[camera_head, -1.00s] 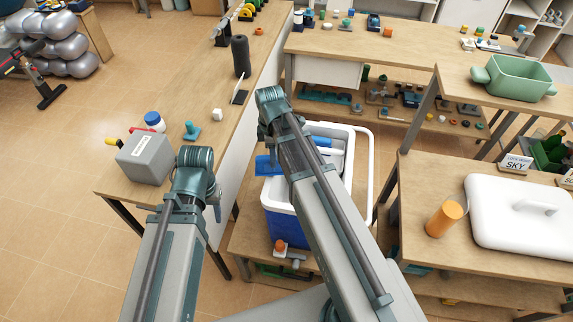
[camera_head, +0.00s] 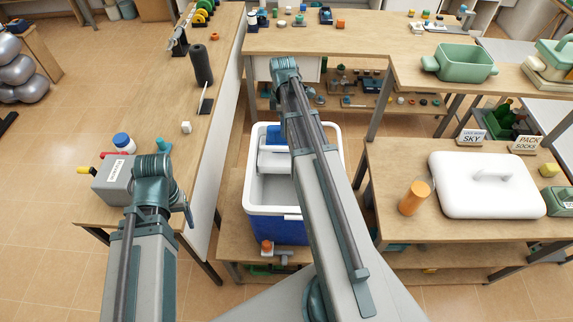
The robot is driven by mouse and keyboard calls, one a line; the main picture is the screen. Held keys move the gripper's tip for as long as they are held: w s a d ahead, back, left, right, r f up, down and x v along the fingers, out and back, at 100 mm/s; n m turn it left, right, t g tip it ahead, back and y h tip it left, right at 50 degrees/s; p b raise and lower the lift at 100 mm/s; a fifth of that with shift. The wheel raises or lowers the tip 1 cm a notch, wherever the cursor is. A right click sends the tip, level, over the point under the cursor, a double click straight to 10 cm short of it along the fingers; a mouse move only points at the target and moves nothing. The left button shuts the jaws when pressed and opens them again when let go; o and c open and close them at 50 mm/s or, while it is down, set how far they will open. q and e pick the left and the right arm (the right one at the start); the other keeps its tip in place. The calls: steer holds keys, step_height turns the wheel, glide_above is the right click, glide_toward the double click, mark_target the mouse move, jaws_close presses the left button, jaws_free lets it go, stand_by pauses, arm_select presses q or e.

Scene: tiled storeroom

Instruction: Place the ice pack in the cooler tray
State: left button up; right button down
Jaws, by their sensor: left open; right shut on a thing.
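The blue ice pack (camera_head: 277,136) is at the back of the cooler, over its pale tray (camera_head: 274,162). Part of it is hidden behind my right arm. I cannot tell whether it touches the tray. The cooler (camera_head: 273,229) is blue with a white rim and stands open on a low wooden shelf. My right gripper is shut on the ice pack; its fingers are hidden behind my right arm. My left gripper (camera_head: 188,214) is open and empty, mostly hidden behind its own arm, by the edge of the left table.
A grey box (camera_head: 113,182), a blue-and-white jar (camera_head: 123,143) and a black cylinder (camera_head: 202,65) stand on the left table. On the right table are an orange cylinder (camera_head: 414,198) and a white lid (camera_head: 485,186). Cooler floor (camera_head: 270,190) looks bare.

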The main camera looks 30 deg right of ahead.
steer(key=f+b, duration=0.2)
steer(key=f, duration=0.1)
steer(key=d+f+b, duration=0.1)
steer(key=f+b, duration=0.2)
steer(key=shift+d, duration=0.15)
steer(key=shift+f, duration=0.1)
step_height(320, 180, down, 10)
steer(key=b, duration=1)
steer(key=shift+f, duration=0.1)
steer(key=c, duration=0.7)
jaws_free()
steer(key=shift+c, duration=0.2)
